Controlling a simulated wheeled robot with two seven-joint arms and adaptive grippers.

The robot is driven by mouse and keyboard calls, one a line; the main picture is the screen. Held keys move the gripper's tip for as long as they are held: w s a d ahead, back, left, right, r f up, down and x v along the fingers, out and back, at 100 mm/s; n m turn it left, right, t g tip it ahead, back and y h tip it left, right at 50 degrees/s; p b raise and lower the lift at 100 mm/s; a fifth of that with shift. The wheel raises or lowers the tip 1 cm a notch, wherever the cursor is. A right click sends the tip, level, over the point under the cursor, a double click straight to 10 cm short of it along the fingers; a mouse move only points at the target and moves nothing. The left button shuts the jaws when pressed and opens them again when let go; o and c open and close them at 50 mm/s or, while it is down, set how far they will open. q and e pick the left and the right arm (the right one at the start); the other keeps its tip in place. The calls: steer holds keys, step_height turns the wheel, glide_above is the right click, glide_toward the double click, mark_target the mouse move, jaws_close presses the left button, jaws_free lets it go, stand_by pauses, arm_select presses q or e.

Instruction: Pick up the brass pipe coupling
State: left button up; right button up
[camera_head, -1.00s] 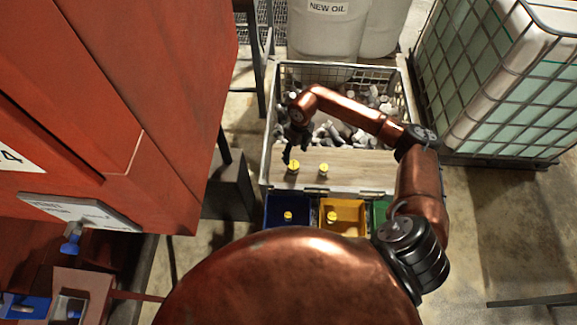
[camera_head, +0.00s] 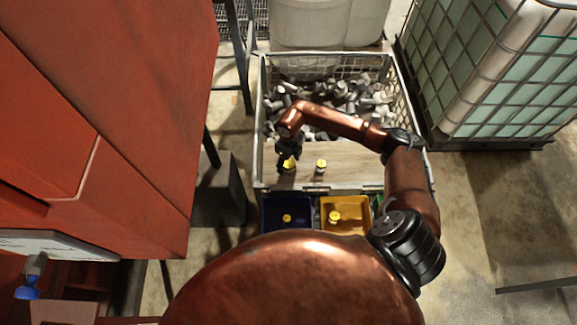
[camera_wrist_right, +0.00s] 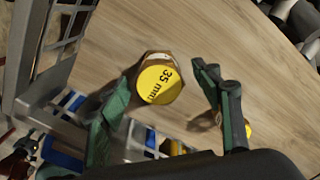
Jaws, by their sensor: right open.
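A brass pipe coupling (camera_head: 290,166) with a yellow top stands on the wooden board at the near end of the large crate. My right gripper (camera_head: 284,160) is right at it, above and partly in front of it. In the right wrist view the coupling (camera_wrist_right: 158,82) shows a hex rim and a yellow "35 mm" label. The open fingers of my right gripper (camera_wrist_right: 163,76) stand on either side of it, and the left finger is close to its edge. A second yellow-topped coupling (camera_head: 321,166) stands to the right; a finger partly hides it (camera_wrist_right: 248,130) in the wrist view. My left gripper is not in view.
The large crate (camera_head: 258,130) holds many grey metal parts behind the wooden board (camera_head: 350,160). A blue bin (camera_head: 265,213) and a yellow bin (camera_head: 360,205) in front each hold a yellow-topped piece. A red machine (camera_head: 110,110) fills the left; a caged tank (camera_head: 490,75) stands right.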

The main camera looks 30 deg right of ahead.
step_height(320, 180, down, 2)
steer(key=shift+w+f, duration=0.1)
steer(key=shift+c, duration=0.5)
steer(key=c, duration=1.4)
steer(key=shift+r, duration=0.2)
